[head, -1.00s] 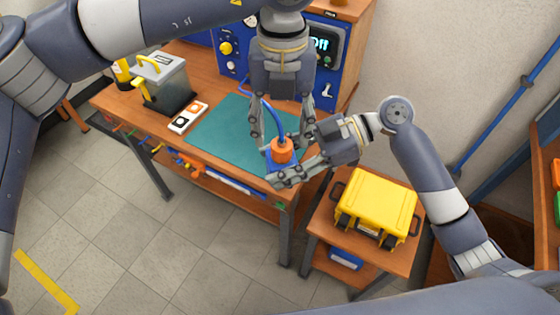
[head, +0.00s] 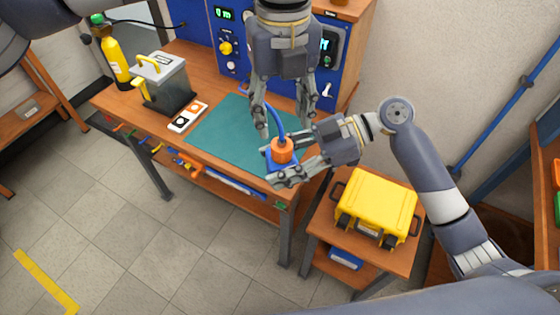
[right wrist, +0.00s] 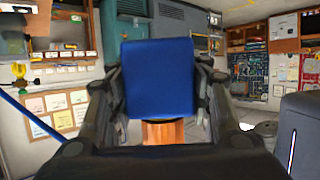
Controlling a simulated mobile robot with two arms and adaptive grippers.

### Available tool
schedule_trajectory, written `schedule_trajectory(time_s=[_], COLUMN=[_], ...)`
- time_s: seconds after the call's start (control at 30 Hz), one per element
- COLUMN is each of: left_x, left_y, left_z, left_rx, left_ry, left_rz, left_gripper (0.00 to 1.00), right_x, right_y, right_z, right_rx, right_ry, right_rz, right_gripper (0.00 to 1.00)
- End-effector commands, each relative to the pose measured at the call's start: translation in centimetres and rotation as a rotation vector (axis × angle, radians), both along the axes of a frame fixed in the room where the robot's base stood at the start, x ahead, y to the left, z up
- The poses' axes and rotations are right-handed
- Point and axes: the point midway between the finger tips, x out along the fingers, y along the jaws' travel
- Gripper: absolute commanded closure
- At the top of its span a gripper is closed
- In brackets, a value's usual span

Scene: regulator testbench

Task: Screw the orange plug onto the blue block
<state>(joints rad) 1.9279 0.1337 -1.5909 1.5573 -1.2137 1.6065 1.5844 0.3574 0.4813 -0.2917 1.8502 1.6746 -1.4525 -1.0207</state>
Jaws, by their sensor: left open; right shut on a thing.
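The blue block (head: 269,160) is held in my right gripper (head: 272,167), above the front right corner of the bench. The right wrist view shows the block (right wrist: 160,78) between the two fingers. The orange plug (head: 282,151) sits against the block, with a blue hose rising from it. In the right wrist view the plug (right wrist: 163,132) shows below the block; how deep its thread sits cannot be seen. My left gripper (head: 284,118) is open and empty above the plug, its fingers spread on either side of the hose and apart from the plug.
A teal mat (head: 225,135) covers the bench's right part. A blue panel (head: 352,60) is behind. A yellow case (head: 378,205) sits on a side table.

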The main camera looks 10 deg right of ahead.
Motion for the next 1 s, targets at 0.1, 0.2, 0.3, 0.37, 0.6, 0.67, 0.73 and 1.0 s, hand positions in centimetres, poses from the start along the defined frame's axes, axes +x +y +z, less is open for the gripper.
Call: schedule_trajectory(time_s=[0.1, 0.2, 0.3, 0.37, 0.6, 0.67, 0.73, 1.0], left_x=[0.0, -0.1, -0.1, -0.1, -0.1, -0.1, -0.1, -0.1], left_y=[0.0, 0.1, 0.1, 0.1, 0.0, 0.0, 0.0, 0.0], left_z=[-1.2, -2.7, -4.4, -5.3, -7.5, -7.7, -7.8, -7.8], left_rx=[0.002, 0.002, 0.001, 0.002, 0.0, 0.0, 0.0, 0.001], left_ry=[0.002, 0.003, 0.004, 0.003, 0.0, 0.0, 0.0, 0.0], left_rz=[-0.001, -0.002, -0.001, -0.001, -0.002, -0.002, -0.002, -0.001], left_gripper=[0.52, 0.52, 0.52, 0.52, 0.52, 0.52, 0.52, 0.65], right_x=[0.0, 0.0, 0.0, 0.0, 0.0, 0.0, 0.0, 0.0], right_y=[0.0, 0.0, 0.0, 0.0, 0.0, 0.0, 0.0, 0.0], right_z=[0.1, 0.1, 0.1, 0.1, 0.1, 0.1, 0.1, 0.1], right_rx=[0.002, 0.002, 0.002, 0.002, 0.002, 0.002, 0.002, 0.002], right_ry=[-0.001, -0.001, -0.001, -0.001, -0.001, -0.001, -0.001, -0.001], right_rz=[-0.001, -0.001, -0.001, -0.001, -0.001, -0.001, -0.001, -0.001], right_gripper=[1.0, 1.0, 1.0, 1.0, 1.0, 1.0, 1.0, 1.0])
